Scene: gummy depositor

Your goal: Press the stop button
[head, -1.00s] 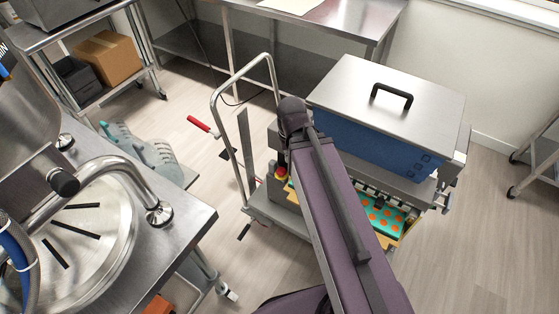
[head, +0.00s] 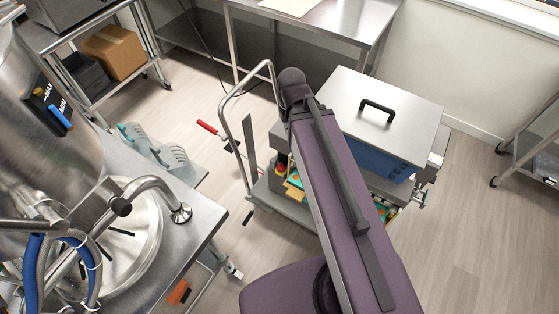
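The gummy depositor is a wheeled machine with a lidded hopper (head: 385,105), steel on top and blue at the front, right of centre in the head view. A small red and yellow part (head: 281,169), which looks like the stop button, shows low on its left side, just left of my arm. It is too small to tell its exact shape. My purple arm crosses in front of the machine and hides much of its front and middle. My gripper is out of sight, so its distance from the button cannot be told.
A steel table (head: 205,222) with a kettle and bent pipe stands at left. A cart handle (head: 222,105) and a red-handled tool (head: 207,127) are left of the machine. A steel bench (head: 330,25) stands behind. Open floor (head: 470,235) lies at right.

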